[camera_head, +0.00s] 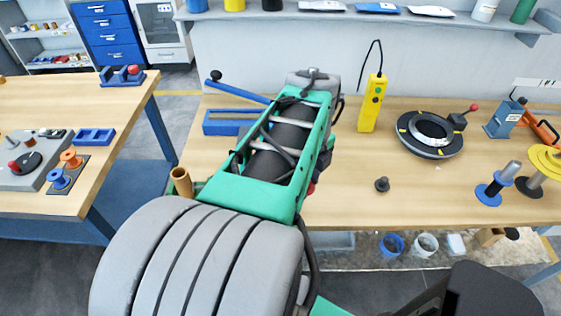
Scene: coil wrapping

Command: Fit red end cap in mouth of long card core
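A brown card tube (181,183) stands nearly upright at the left front of the far bench, its round mouth facing up. My arm hides its lower part, and I cannot tell its full length. A small dark red patch (312,188) shows at the right edge of my arm; I cannot tell whether it is the red end cap. No end cap is clearly seen. My gripper is not seen; my green and grey arm reaches over the bench and covers the area beneath it.
A side table (100,110) stands left. The bench's middle right is mostly clear.

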